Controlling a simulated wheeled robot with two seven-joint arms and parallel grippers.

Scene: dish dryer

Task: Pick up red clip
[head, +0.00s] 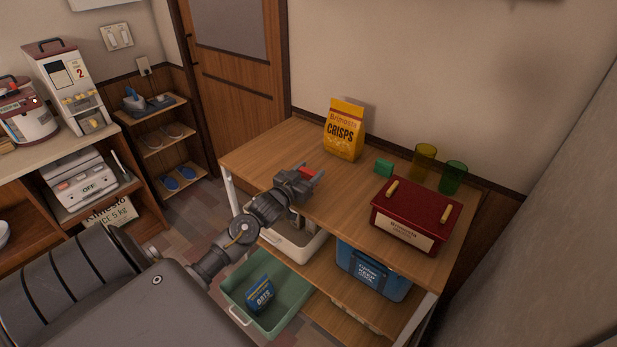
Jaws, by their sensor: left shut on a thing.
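My left gripper (316,177) is above the left part of the wooden table, its arm coming in from the lower left. It is shut on the red clip (307,172), a small red piece that shows at the jaws. Part of the clip is hidden by the gripper. Whether the clip still touches the table top cannot be told from this view. My right gripper is not in view.
On the table (260,160) stand a yellow crisps bag (344,130), a green block (383,167), yellow (423,162) and green (453,178) cups, and a dark red box (416,212). Below are a white bin (290,246), a blue bag (372,270) and a green crate (290,308).

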